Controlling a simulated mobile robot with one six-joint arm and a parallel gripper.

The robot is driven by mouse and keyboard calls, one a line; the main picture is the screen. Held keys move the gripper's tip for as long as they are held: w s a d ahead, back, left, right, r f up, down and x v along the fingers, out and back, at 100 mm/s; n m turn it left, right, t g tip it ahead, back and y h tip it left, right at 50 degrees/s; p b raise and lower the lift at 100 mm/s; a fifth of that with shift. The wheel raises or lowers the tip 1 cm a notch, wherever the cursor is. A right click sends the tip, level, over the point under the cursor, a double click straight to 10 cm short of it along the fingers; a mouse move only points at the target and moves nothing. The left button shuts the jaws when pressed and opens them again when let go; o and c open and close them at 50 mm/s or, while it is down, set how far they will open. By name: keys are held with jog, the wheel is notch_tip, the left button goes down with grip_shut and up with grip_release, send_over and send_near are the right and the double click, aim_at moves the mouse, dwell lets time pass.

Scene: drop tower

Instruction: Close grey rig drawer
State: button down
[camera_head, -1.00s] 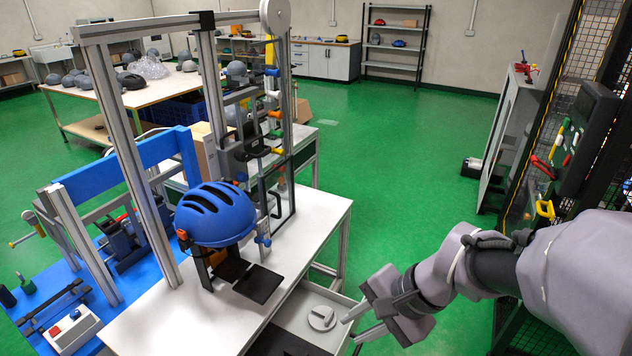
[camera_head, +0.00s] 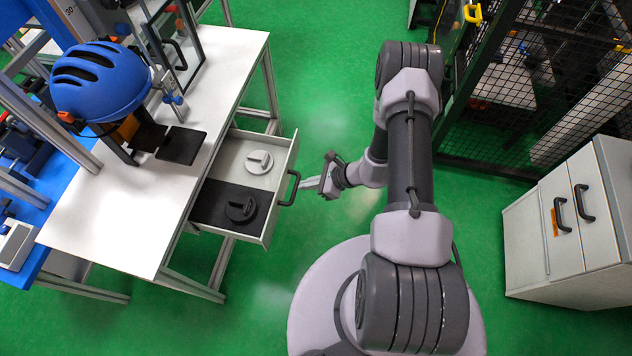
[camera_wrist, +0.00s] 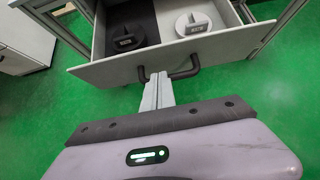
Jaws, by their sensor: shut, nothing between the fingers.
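The grey rig drawer (camera_head: 271,226) stands pulled out from under the white workbench. Its dark bar handle (camera_head: 291,188) is on the front panel. Inside lie a light grey round weight (camera_head: 259,162) and a dark round weight (camera_head: 240,208). My gripper (camera_head: 308,185) is just outside the drawer front, near the handle, with its fingers pointing at it. In the wrist view the shut fingers (camera_wrist: 158,84) reach the middle of the handle (camera_wrist: 183,72) against the drawer front (camera_wrist: 225,50). They overlap it in that view; I cannot tell whether they touch. The gripper holds nothing.
A blue helmet (camera_head: 100,82) sits on the rig above the white bench top (camera_head: 110,215). A grey cabinet (camera_head: 567,225) stands at the right, by a black mesh fence (camera_head: 500,100).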

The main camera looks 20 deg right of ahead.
jog(key=w+a, duration=0.1)
jog(key=a+f+b, duration=0.1)
jog(key=w+a, duration=0.1)
jog(key=shift+w+a+f, duration=0.25)
jog(key=shift+w+f, duration=0.05)
jog(key=shift+f, duration=0.1)
jog(key=shift+w+a, duration=0.25)
jog(key=shift+a, duration=0.1)
jog(key=shift+w+a+r, duration=0.15)
jog(key=shift+w+a, duration=0.05)
jog(key=shift+a, duration=0.05)
